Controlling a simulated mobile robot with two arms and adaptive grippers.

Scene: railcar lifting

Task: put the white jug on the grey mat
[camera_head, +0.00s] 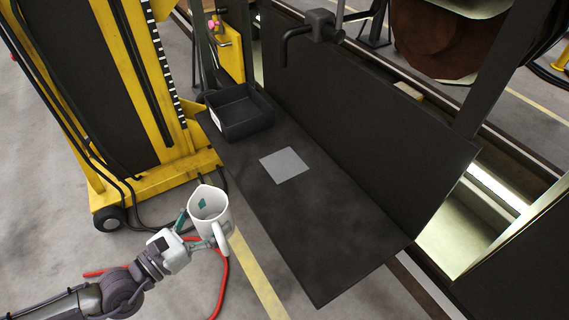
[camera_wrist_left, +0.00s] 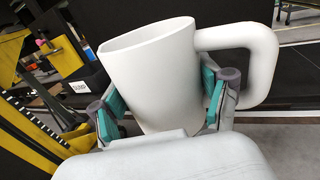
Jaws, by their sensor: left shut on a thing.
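The white jug (camera_head: 208,205) is held in my left gripper (camera_head: 203,229), in front of the dark table's left edge in the head view. The left wrist view shows the jug (camera_wrist_left: 155,75) large, slightly tilted, between two teal finger pads, with its handle (camera_wrist_left: 262,65) to the right. The left gripper (camera_wrist_left: 160,98) is shut on the jug's body. The grey mat (camera_head: 284,165) lies flat and bare on the dark table, up and to the right of the jug. My right gripper is not in view.
A black bin (camera_head: 240,112) stands on the far left end of the dark table (camera_head: 310,235). A dark upright panel (camera_head: 370,130) runs along the table's back. A yellow lifting machine (camera_head: 125,100) stands at the left. A red hose (camera_head: 222,285) lies on the floor.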

